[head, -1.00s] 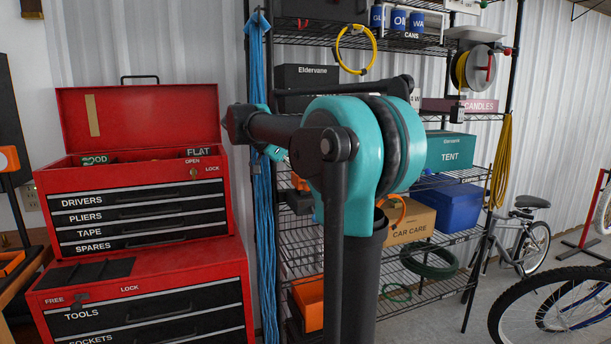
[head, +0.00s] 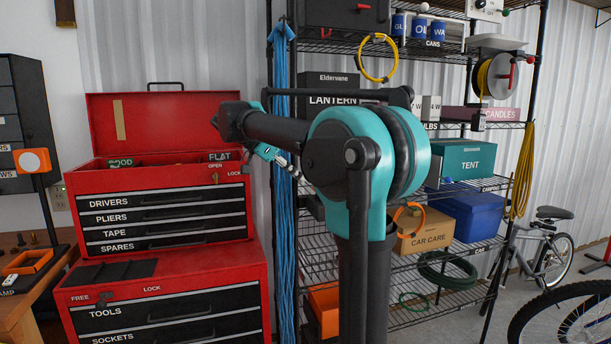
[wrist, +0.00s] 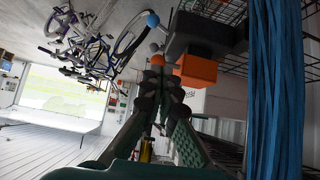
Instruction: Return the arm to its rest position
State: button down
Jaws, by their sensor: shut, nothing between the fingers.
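My arm stands in the middle of the head view, its teal and black joint (head: 356,165) in front of the shelving. A dark link (head: 275,130) reaches left from that joint, past the blue cords, to the toolbox's right edge. The fingertips are hard to make out in the head view. In the wrist view, my gripper (wrist: 158,62) has its fingers brought together, shut and empty. An orange bin (wrist: 198,70) shows just beyond the fingertips. I cannot tell how far the fingers are from it.
A red tool chest (head: 163,165) with an open lid stands at the left. Blue hanging cords (head: 284,200) are close behind my arm. The wire shelving holds a tent box (head: 466,160) and a blue bin (head: 472,212). A bicycle (head: 520,250) stands at the right.

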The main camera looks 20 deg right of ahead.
jog(key=s+f+n+t+y, duration=0.15)
jog(key=s+f+n, duration=0.25)
jog(key=f, duration=0.7)
jog(key=s+f+n+y, duration=0.3)
jog(key=s+f+n, duration=0.1)
jog(key=f, duration=0.7)
jog(key=s+a+f+n+t+y, duration=0.1)
jog(key=s+a+f+n+y, duration=0.1)
jog(key=s+f+n, duration=0.2)
jog(key=s+a+f+n+t+y, duration=0.1)
jog(key=s+f+n, duration=0.4)
jog(key=s+f, duration=0.6)
notch_tip(320, 180, down, 4)
jog(key=shift+s+a+r+n+y, duration=0.1)
jog(key=shift+s+a+n+y, duration=0.2)
jog(key=shift+a+y, duration=0.7)
jog(key=shift+w+d+t, duration=0.1)
jog(key=shift+t, duration=0.15)
